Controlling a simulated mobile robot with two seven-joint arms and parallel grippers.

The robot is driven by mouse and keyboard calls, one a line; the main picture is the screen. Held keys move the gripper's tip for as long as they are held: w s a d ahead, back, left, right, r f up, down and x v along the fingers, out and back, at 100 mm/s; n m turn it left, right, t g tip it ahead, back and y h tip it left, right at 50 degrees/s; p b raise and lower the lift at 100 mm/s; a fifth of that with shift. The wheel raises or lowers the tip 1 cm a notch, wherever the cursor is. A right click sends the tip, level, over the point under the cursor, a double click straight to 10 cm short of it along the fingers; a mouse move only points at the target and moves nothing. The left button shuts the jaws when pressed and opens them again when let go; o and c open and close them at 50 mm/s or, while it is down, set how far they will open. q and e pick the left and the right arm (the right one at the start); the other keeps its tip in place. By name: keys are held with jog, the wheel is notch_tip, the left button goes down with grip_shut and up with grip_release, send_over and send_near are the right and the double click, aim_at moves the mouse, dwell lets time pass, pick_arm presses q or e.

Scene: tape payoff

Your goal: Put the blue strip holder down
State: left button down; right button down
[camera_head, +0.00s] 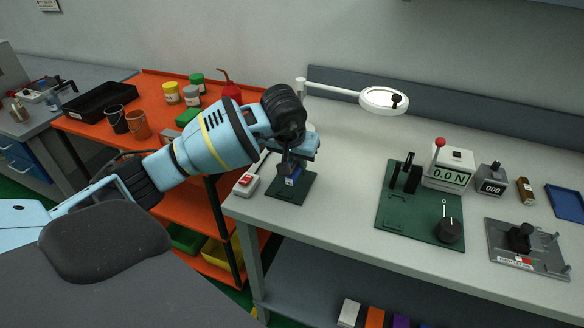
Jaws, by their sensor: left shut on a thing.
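My left gripper (289,161) reaches in from the left over the near left part of the grey workbench. It is shut on the small blue strip holder (291,177), of which only a part shows under the fingers. The holder is upright over a dark green mat (300,190). I cannot tell whether it touches the mat. My right gripper is not in the view.
A white box with a red switch (246,184) lies left of the mat. A green plate (392,228) with a force gauge (450,163) stands to the right, then a grey fixture (510,260). A lamp (383,100) hangs behind. Bench between the mats is clear.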

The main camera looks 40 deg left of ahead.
aim_at(293, 167)
pick_arm(q)
jog(key=shift+a, duration=0.25)
jog(key=f, duration=0.3)
jog(key=shift+a+f+p, duration=0.25)
jog(key=shift+a+p, duration=0.05)
jog(key=shift+a, duration=0.1)
jog(key=shift+w, duration=0.1)
jog(key=shift+f, duration=0.15)
jog(key=shift+f, duration=0.15)
jog(key=c, duration=1.3)
grip_release()
jog(key=shift+r, duration=0.55)
jog(key=v, duration=1.1)
jog(key=shift+s, duration=0.25)
